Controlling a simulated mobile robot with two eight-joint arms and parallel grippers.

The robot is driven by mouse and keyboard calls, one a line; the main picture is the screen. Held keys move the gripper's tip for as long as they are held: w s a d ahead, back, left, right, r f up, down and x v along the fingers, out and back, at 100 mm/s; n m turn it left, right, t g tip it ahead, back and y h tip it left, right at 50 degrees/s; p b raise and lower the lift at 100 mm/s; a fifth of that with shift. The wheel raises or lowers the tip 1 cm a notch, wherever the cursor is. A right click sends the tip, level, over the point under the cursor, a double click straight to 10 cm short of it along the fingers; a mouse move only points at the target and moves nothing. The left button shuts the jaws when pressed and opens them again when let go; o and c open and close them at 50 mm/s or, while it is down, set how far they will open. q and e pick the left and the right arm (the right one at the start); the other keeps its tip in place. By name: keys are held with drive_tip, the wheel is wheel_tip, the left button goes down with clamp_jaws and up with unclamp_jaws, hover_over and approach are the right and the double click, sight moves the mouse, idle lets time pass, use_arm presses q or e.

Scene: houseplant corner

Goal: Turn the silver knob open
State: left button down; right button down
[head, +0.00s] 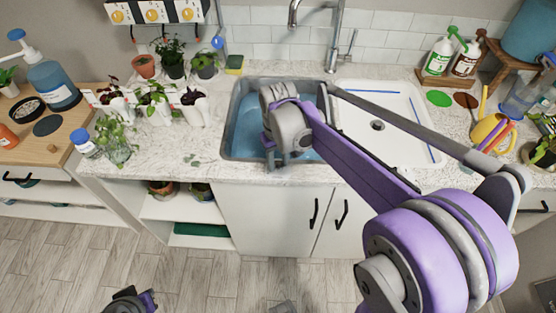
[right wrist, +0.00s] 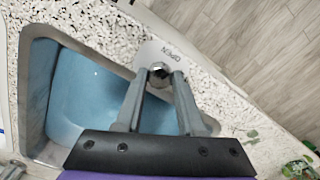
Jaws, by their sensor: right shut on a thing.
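The silver knob (right wrist: 158,67) sits on a pale plate (right wrist: 150,50) marked "OPEN", beside the sink's rim in the right wrist view. My right gripper (right wrist: 160,78) is shut on the knob, one finger on each side. In the head view my right gripper (head: 270,147) is at the front left of the sink, and the arm hides the knob. A purple and dark part of my left gripper (head: 132,301) shows low at the bottom left, over the floor; its jaws cannot be made out.
The sink has a blue left basin (head: 245,125) and a white drainboard (head: 395,105) on the right. A faucet (head: 335,40) stands behind. Potted plants (head: 153,98) stand on the counter at left, and a yellow watering can (head: 490,132) at right.

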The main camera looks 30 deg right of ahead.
sight(278, 164)
drive_tip(key=shift+n, duration=1.6)
drive_tip(key=c, duration=0.5)
unclamp_jaws()
drive_tip(key=shift+r, duration=0.15)
wheel_tip(278, 164, up, 11)
drive_tip(key=shift+f+p, duration=0.2)
drive_tip(key=shift+p, duration=0.25)
